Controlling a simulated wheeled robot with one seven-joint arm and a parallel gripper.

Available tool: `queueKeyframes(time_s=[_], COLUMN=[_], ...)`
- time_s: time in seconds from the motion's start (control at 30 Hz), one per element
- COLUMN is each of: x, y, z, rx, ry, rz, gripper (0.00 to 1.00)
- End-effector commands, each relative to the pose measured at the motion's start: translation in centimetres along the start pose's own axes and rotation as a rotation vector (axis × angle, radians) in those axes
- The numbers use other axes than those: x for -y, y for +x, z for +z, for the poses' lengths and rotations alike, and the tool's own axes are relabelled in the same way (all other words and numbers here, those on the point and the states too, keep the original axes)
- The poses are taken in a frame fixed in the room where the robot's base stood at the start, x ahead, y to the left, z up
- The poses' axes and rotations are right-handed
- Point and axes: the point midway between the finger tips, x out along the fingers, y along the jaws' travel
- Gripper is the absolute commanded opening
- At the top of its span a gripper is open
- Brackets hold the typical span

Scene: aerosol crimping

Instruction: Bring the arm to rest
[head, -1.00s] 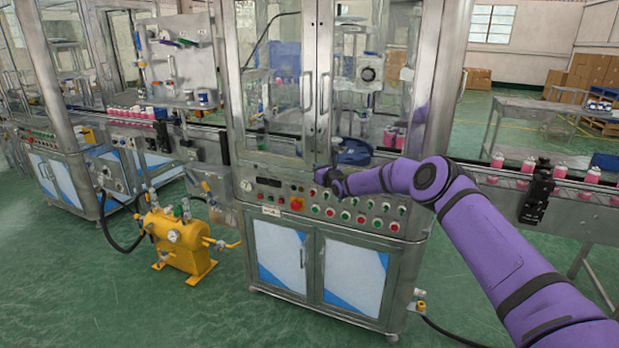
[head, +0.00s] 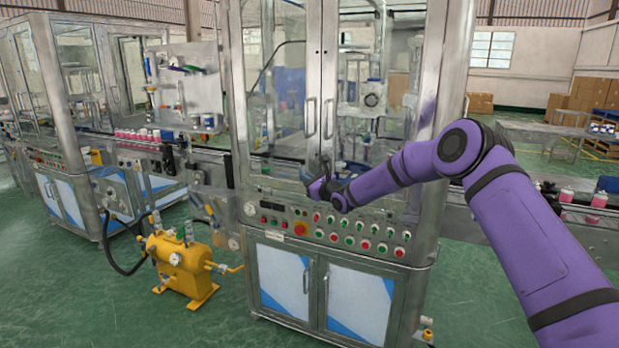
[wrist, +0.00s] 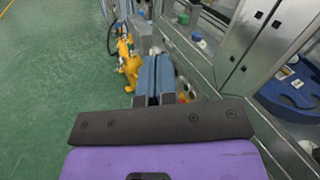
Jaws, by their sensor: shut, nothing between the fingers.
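My purple arm reaches in from the right in the head view. My gripper (head: 308,176) is in front of the machine's lower door edge, just above the control panel (head: 330,225) with its red and green buttons. In the wrist view its two blue-grey fingers (wrist: 155,60) lie side by side, shut and with nothing held. I cannot tell from these views how far the fingertips are from the machine front. The crimping machine's glass doors (head: 285,95) look closed.
A yellow pressure unit (head: 183,262) stands on the green floor left of the machine; it also shows in the wrist view (wrist: 131,62). A conveyor with pink bottles (head: 566,195) runs at the right. Open floor (wrist: 50,80) lies at the left of the wrist view.

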Motion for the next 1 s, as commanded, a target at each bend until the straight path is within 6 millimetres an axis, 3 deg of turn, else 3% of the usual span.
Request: queueKeyframes(time_s=[0.03, 0.1, 0.4, 0.7, 1.0], x=[-0.3, -0.9, -3.9, -6.7, -8.7], y=[-0.6, -1.5, -7.3, -15.7, -25.8], z=[2.8, 5.6, 16.0, 23.0, 27.2], rx=[0.017, 0.033, 0.077, 0.070, 0.013], ry=[-0.066, -0.152, -0.516, -0.863, -1.185], rz=[0.041, 0.099, 0.335, 0.556, 0.763], gripper=[0.00, 0.00, 0.00, 0.00, 0.00])
